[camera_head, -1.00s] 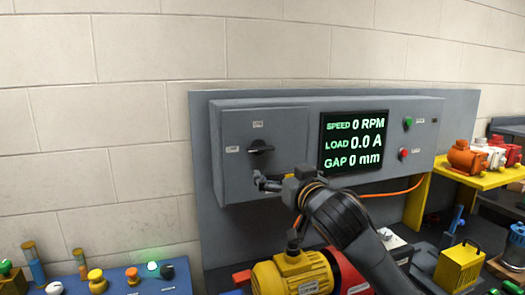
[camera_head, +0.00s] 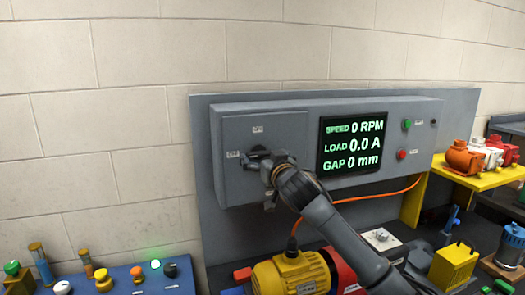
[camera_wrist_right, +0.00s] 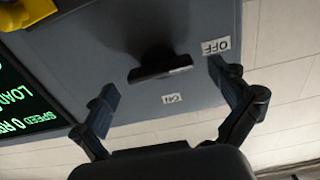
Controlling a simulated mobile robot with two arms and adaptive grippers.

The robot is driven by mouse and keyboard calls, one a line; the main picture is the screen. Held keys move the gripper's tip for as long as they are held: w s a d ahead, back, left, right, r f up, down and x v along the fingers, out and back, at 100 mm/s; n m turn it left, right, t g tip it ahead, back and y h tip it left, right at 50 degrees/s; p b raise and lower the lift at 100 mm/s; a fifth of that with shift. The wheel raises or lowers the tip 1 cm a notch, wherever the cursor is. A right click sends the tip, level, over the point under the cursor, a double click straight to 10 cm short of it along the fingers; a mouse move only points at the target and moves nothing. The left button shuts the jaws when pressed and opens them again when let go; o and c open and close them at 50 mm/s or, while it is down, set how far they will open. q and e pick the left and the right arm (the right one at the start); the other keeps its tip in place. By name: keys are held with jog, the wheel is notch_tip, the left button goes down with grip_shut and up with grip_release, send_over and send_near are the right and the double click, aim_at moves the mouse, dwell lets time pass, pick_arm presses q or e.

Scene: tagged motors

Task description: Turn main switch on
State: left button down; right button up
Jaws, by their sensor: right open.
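The main switch is a black rotary handle on the grey box's left door (camera_head: 230,185). In the wrist view the handle (camera_wrist_right: 160,72) lies crosswise, its right end towards the OFF label (camera_wrist_right: 216,46); the ON label (camera_wrist_right: 171,98) is below it. In the head view my right gripper (camera_head: 257,161) is in front of the switch and partly hides it. In the wrist view its open fingers (camera_wrist_right: 165,84) stand on either side of the handle, with gaps visible; contact does not show. My left gripper is not in view.
The display (camera_head: 352,145) reads 0 RPM, 0.0 A and 0 mm. A green button (camera_head: 406,124) and a red button (camera_head: 401,155) are to its right. A yellow motor (camera_head: 290,274) stands below my right arm. Bare wall lies left of the panel.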

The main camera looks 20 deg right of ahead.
jog(key=shift+w, duration=0.45)
jog(key=c, duration=1.1)
jog(key=shift+c, duration=0.2)
